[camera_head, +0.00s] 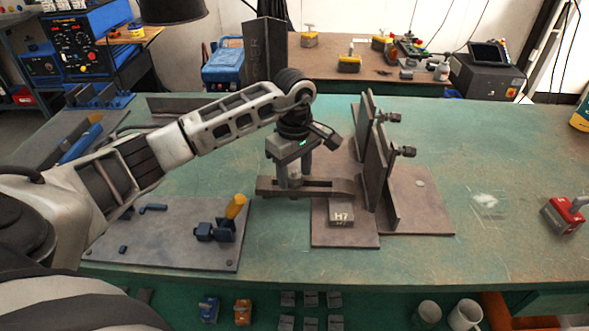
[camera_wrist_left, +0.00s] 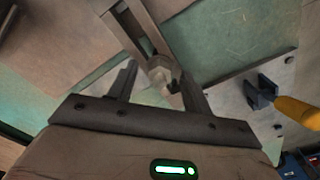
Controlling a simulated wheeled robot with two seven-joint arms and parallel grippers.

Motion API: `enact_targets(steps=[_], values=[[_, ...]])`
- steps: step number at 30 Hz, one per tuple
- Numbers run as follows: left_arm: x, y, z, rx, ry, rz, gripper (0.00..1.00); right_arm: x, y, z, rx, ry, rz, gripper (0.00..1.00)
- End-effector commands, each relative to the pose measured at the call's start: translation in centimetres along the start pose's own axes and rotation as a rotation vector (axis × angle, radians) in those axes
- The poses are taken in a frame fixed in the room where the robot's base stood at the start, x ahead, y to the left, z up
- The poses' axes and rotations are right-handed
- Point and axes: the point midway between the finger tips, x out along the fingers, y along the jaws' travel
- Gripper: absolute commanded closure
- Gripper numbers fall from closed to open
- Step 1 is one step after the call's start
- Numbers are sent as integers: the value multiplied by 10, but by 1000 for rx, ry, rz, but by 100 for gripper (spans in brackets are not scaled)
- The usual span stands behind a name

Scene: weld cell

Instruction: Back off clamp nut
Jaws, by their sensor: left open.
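The clamp nut, a pale metal hex nut (camera_wrist_left: 163,72), sits on a slotted strap clamp (camera_wrist_left: 127,28) in the left wrist view. In the head view the clamp's dark bar (camera_head: 335,188) lies near the middle of the bench, with its right part by a block marked H7 (camera_head: 342,215). My left gripper (camera_head: 293,180) points down over the left part of the bar and hides the nut there. In the left wrist view its fingers (camera_wrist_left: 160,75) are apart, one on each side of the nut; I cannot tell whether they touch it. My right gripper is not in view.
Upright steel plates (camera_head: 376,165) with knobs stand on a base plate right of the clamp. A plate (camera_head: 165,245) with a yellow-handled toggle clamp (camera_head: 233,210) lies to the left. A red tool (camera_head: 562,214) is far right. The bench between is clear.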

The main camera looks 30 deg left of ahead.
Motion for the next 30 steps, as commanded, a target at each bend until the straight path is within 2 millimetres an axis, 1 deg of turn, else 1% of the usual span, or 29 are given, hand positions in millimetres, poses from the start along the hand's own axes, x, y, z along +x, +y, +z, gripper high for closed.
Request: enact_targets(steps=[5,6,8,9,10,11,17,22,26,30], values=[[0,0,0,0,0,0,50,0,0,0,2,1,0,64],[0,0,0,0,0,0,53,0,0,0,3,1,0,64],[0,0,0,0,0,0,70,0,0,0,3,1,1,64],[0,0,0,0,0,0,81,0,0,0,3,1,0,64],[0,0,0,0,0,0,89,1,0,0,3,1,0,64],[0,0,0,0,0,0,95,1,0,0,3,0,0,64],[0,0,0,-5,0,0,95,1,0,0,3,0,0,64],[0,0,0,-42,0,0,95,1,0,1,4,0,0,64],[0,0,-1,-106,1,-1,95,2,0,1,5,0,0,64],[0,0,0,-209,0,0,95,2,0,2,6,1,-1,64]])
